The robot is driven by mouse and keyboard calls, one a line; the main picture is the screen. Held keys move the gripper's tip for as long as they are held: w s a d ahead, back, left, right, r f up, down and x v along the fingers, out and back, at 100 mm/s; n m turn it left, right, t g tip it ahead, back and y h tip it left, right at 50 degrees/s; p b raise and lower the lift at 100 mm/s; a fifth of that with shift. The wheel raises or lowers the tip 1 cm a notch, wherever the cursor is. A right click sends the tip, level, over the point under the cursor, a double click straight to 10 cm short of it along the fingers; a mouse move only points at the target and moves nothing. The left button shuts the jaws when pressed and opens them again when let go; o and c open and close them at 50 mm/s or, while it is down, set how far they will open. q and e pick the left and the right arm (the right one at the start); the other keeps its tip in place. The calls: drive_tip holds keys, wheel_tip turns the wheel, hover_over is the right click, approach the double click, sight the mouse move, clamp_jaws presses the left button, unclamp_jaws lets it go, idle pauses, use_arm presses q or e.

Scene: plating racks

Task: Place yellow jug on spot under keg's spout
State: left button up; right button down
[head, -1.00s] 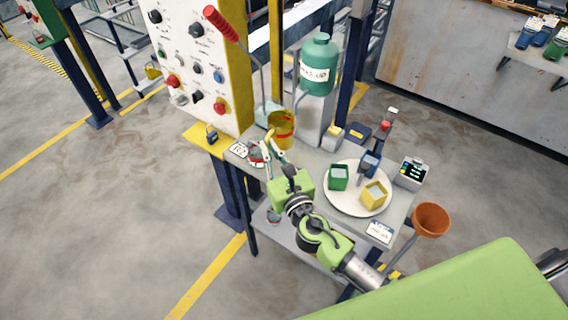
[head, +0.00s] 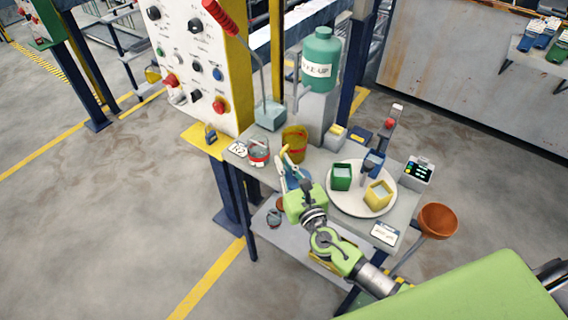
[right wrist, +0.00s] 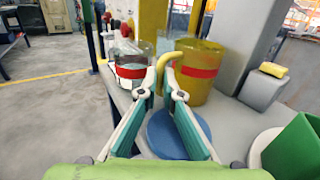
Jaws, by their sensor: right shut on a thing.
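The yellow jug (head: 295,138), with a red band, is upright at the back of the bench, below and left of the green keg (head: 321,62). My right gripper (head: 285,157) is shut on its handle. In the right wrist view the fingertips (right wrist: 161,76) close on the handle of the jug (right wrist: 203,78). I cannot tell whether the jug's base touches the bench. A blue disc (right wrist: 180,133) lies below my fingers, nearer than the jug; it is partly hidden. The keg's spout is not clear. My left gripper is not in view.
A clear jug with a red band (head: 258,155) stands left of the yellow jug. A round white plate (head: 345,200) with green and yellow containers is to the right. A grey-blue box (head: 270,116) stands behind, near the control panel (head: 196,60).

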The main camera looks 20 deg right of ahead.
drive_tip(key=c, duration=2.2)
unclamp_jaws()
drive_tip(key=shift+f, duration=0.1)
drive_tip(key=shift+s, duration=0.15)
drive_tip(key=shift+s+d+b, duration=0.15)
drive_tip(key=shift+s+b, duration=0.25)
drive_tip(key=shift+s, duration=1.55)
drive_tip(key=shift+s+d+b, duration=0.15)
drive_tip(key=shift+s+b, duration=0.25)
drive_tip(key=shift+s, duration=1.55)
drive_tip(key=shift+s+d+b, duration=0.15)
drive_tip(key=shift+s+b, duration=0.25)
drive_tip(key=shift+s, duration=1.55)
